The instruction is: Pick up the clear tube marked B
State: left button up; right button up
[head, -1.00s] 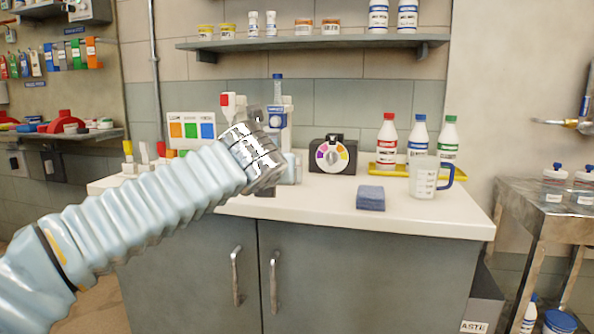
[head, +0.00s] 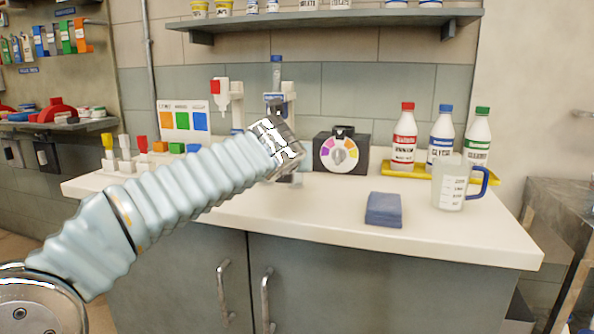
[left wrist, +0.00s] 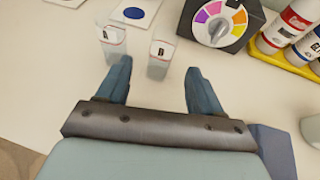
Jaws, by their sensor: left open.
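In the left wrist view, two small clear tubes stand on the white counter ahead of my left gripper (left wrist: 159,66). The nearer clear tube (left wrist: 159,68) stands in line with the gap between the blue fingertips and has a dark letter that looks like B. The other clear tube (left wrist: 113,52) is farther left, outside the left finger; its letter is too small to read surely. The gripper is open and empty. In the head view, my left arm reaches over the counter, and its metal wrist hides the fingers and most of the tube area. My right gripper is not in view.
A black box with a coloured dial (head: 341,153) stands behind and right. A blue sponge (head: 384,210), a measuring jug (head: 450,184) and bottles in a yellow tray (head: 413,171) are farther right. A dispenser stand (head: 288,92) rises behind my wrist. The front counter is clear.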

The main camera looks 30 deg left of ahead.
pick_arm(q)
jog(key=x, duration=0.3)
jog(key=shift+w+a+f, duration=0.15)
jog(key=shift+w, duration=0.2)
jog(key=x, duration=0.5)
jog(key=shift+w+p, duration=0.3)
jog(key=shift+p, duration=0.1)
jog(key=shift+r, duration=0.25)
jog(key=c, duration=1)
jog(key=shift+c, duration=0.2)
